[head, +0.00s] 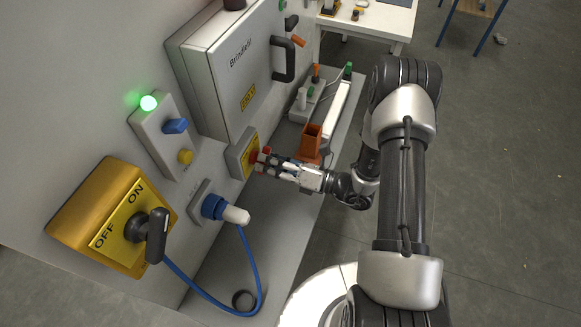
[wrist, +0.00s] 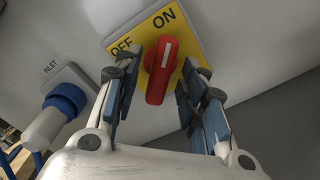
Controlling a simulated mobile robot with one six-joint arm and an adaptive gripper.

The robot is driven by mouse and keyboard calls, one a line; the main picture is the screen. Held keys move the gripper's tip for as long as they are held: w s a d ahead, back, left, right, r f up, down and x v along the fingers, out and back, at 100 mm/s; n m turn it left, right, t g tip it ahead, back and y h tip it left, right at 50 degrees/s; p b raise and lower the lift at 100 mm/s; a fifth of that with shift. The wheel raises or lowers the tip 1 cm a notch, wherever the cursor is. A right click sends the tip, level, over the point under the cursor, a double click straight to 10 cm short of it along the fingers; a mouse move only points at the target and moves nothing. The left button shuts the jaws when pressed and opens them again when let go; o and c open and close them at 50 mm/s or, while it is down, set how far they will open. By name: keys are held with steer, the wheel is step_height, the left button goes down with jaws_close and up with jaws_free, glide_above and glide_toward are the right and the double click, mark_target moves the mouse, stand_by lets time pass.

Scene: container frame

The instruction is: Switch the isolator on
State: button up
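A red rotary handle (wrist: 160,75) sits on a yellow plate (wrist: 197,48) marked OFF and ON in the wrist view. The upper end of the handle with its white line points up, below the word ON; OFF is to its left. My gripper (wrist: 157,88) is open, with one finger on each side of the handle and small gaps showing. In the head view my gripper (head: 266,161) is at this red switch, whose yellow plate (head: 245,158) is on a grey box; the fingers partly hide the handle. A larger yellow switch box (head: 98,210) with a black handle (head: 155,236) is also marked ON and OFF.
A blue plug (head: 213,206) with a cable is below left of my gripper. A panel with a green lamp (head: 148,102) is above left. A grey cabinet (head: 232,75) stands above. An orange holder (head: 311,140) is close on the right, on the ledge.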

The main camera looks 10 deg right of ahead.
steer(key=v, duration=0.9)
steer(key=shift+s+d, duration=0.2)
steer(key=shift+d, duration=0.1)
steer(key=s+a+r+n+g+h, duration=0.2)
steer(key=s+a+r+n+g, duration=0.2)
steer(key=s+r+n+g, duration=0.45)
steer(key=s+a+r+n+g+h, duration=0.2)
steer(key=s+a+r+n+g, duration=0.3)
steer(key=n, duration=0.6)
steer(key=s+d+r+n+t+h, duration=0.5)
steer(key=d+r+n+t+h, duration=0.3)
steer(key=n, duration=0.6)
step_height(320, 180, up, 3)
steer(key=d+h, duration=0.1)
steer(key=h, duration=0.2)
steer(key=shift+d, duration=0.25)
